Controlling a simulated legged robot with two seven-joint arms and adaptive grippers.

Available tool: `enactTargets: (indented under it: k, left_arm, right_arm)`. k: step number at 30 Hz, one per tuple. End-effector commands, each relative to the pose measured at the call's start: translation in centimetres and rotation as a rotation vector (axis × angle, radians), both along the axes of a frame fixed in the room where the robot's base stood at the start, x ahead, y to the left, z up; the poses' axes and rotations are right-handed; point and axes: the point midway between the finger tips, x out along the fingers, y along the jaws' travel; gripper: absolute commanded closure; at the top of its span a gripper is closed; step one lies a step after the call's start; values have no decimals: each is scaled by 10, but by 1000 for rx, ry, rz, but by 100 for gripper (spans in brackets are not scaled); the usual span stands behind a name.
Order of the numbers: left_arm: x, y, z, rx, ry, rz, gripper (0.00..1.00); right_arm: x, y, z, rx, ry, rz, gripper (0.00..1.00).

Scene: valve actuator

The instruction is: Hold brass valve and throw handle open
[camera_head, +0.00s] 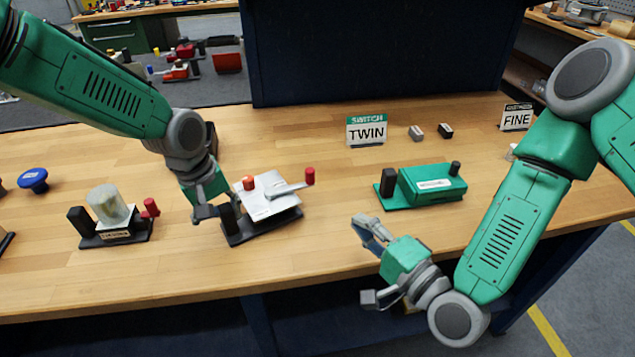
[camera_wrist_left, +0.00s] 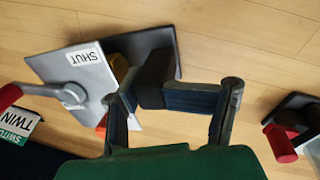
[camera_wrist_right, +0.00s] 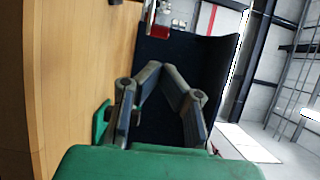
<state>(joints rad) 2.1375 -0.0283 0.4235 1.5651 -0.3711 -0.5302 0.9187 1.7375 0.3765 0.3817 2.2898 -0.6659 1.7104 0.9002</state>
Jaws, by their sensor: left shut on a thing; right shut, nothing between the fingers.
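The valve unit (camera_head: 262,228) has a black base, a pale silver plate (camera_head: 270,199) and a grey lever handle with a red knob (camera_head: 310,176). The left wrist view shows a SHUT label (camera_wrist_left: 85,57) on the plate and a yellowish part (camera_wrist_left: 118,66) at its edge, mostly hidden. My left gripper (camera_head: 217,211) is shut on the unit's black post (camera_wrist_left: 154,76), at the unit's left end. The handle extends to the right, away from this gripper. My right gripper (camera_head: 371,231) is shut and empty, above the bench's front edge, right of the knob and apart from it.
A green unit (camera_head: 432,184) stands behind my right gripper. A unit with a clear dome (camera_head: 107,206) and red knob stands left. TWIN (camera_head: 366,130) and FINE (camera_head: 516,117) signs stand farther back. The wooden bench (camera_head: 330,250) is clear between the valve unit and my right gripper.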

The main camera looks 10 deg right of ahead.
Motion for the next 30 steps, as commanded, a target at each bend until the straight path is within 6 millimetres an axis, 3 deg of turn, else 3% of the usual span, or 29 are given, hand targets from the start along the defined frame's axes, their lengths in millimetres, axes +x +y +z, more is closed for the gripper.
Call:
enactTargets:
  k: [18, 24, 30]
  left_arm:
    - [-1, 0, -1, 2, 3, -1, 100]
    - [-1, 0, -1, 2, 3, -1, 100]
    - [-1, 1, -1, 2, 3, -1, 100]
  right_arm:
    - [105, 50, 1, -4, -6, 4, 100]
    - [119, 56, 1, -4, -5, 4, 100]
    - [120, 57, 1, -3, -5, 4, 100]
